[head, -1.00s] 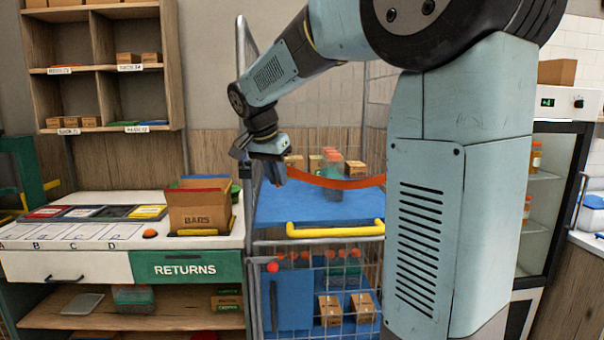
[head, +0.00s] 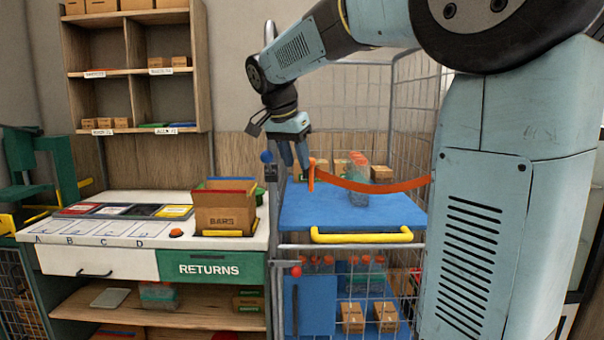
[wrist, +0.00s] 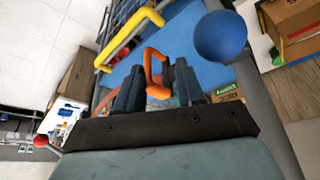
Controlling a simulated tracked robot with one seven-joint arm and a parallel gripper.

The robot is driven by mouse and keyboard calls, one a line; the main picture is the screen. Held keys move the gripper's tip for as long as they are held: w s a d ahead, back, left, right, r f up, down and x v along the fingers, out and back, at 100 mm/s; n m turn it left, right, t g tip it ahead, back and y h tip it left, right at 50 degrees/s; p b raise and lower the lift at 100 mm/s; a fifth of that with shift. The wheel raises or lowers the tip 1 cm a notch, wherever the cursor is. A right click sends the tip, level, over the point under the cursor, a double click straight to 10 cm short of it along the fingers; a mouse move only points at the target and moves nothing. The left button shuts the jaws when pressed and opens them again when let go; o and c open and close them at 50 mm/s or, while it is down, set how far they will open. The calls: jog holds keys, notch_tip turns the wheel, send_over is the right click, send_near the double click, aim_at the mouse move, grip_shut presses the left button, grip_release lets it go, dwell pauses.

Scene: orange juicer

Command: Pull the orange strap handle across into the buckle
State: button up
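The orange strap (head: 385,187) sags across the cart's opening from the right. Its orange handle (head: 311,175) stands upright at its left end. My gripper (head: 294,162) is at that end, fingers pointing down, near the left post. In the wrist view the handle (wrist: 157,88) lies between the two dark fingers, filling the narrow gap, so my gripper (wrist: 158,82) looks shut on it. A small grey fitting (head: 271,173), probably the buckle, is on the left post below a blue ball (head: 267,157), just left of my fingers. The ball also shows in the wrist view (wrist: 220,37).
The wire cart holds a blue shelf (head: 300,212) with a clear orange-capped bottle (head: 358,185) and small boxes. A yellow bar (head: 362,235) crosses its front. A returns counter (head: 212,265) with a BARS box (head: 224,212) stands left.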

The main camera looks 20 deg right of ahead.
jog(key=v, duration=0.7)
jog(key=shift+r, duration=0.35)
jog(key=shift+s, duration=0.1)
jog(key=shift+c, duration=1.4)
jog(key=shift+d+f, duration=0.15)
jog(key=shift+d, duration=0.25)
jog(key=c, duration=0.3)
jog(key=d+f+n+y, duration=0.1)
jog(key=d, duration=0.2)
jog(key=d+n+g+y, duration=0.1)
jog(key=d, duration=0.2)
jog(key=s+d+f+g+y, duration=0.1)
jog(key=d, duration=0.2)
jog(key=shift+d+f+n, duration=0.3)
jog(key=shift+n, duration=0.1)
grip_shut()
jog(key=s+d+n+t+y, duration=0.2)
jog(key=s+d+n+y, duration=0.15)
jog(key=d, duration=0.75)
jog(key=s+d+n+t+y, duration=0.3)
jog(key=s+d+n, duration=0.15)
jog(key=d, duration=0.65)
jog(key=x, duration=0.9)
jog(key=shift+f+m, duration=0.3)
jog(key=shift+f, duration=0.15)
